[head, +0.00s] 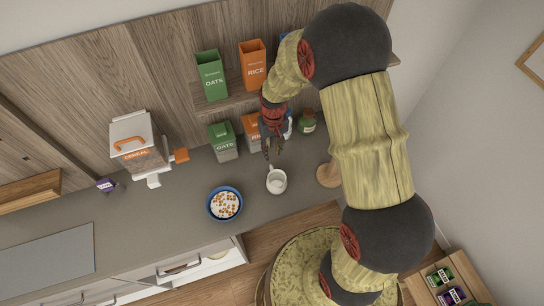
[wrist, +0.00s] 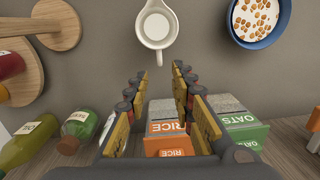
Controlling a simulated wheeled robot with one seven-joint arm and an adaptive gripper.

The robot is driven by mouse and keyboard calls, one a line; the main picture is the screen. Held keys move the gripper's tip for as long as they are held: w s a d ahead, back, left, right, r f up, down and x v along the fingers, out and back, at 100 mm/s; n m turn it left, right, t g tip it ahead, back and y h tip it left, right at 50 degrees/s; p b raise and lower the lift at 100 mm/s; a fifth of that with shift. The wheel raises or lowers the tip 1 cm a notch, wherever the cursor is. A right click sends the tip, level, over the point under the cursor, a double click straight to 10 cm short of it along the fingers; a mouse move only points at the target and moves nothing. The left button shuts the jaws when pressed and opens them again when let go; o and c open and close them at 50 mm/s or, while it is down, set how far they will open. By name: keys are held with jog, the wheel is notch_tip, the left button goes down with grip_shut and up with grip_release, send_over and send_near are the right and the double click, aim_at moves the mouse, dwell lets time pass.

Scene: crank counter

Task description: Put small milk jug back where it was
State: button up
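The small milk jug (head: 276,183) is white and stands upright on the grey counter, right of a blue bowl. It also shows at the top of the wrist view (wrist: 157,22), with a narrow projection pointing toward my gripper. My gripper (head: 271,156) is just behind the jug, on its wall side. In the wrist view its fingers (wrist: 158,78) are apart, with nothing between them. The jug lies beyond the fingertips, and I see no contact. I cannot tell how much milk is in it.
The blue bowl (head: 225,204) holds cereal in milk. Oats (head: 223,141) and rice boxes (wrist: 168,128) stand by the wall under a shelf (head: 225,101). A cereal dispenser (head: 138,145) stands left. Bottles (wrist: 75,130) and round wooden pieces (wrist: 57,22) are nearby.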

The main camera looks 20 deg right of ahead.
jog(key=s+r+t, duration=0.2)
jog(key=s+r, duration=0.1)
jog(key=r, duration=0.8)
jog(key=s+r+t, duration=0.1)
jog(key=s+r, duration=0.2)
jog(key=r, duration=0.9)
jog(key=s+r+t, duration=0.3)
jog(key=s+r, duration=0.7)
jog(key=s, duration=0.4)
jog(key=shift+s+a, duration=0.15)
jog(key=shift+a, duration=0.05)
notch_tip(320, 180, down, 19)
jog(key=b, duration=1.9)
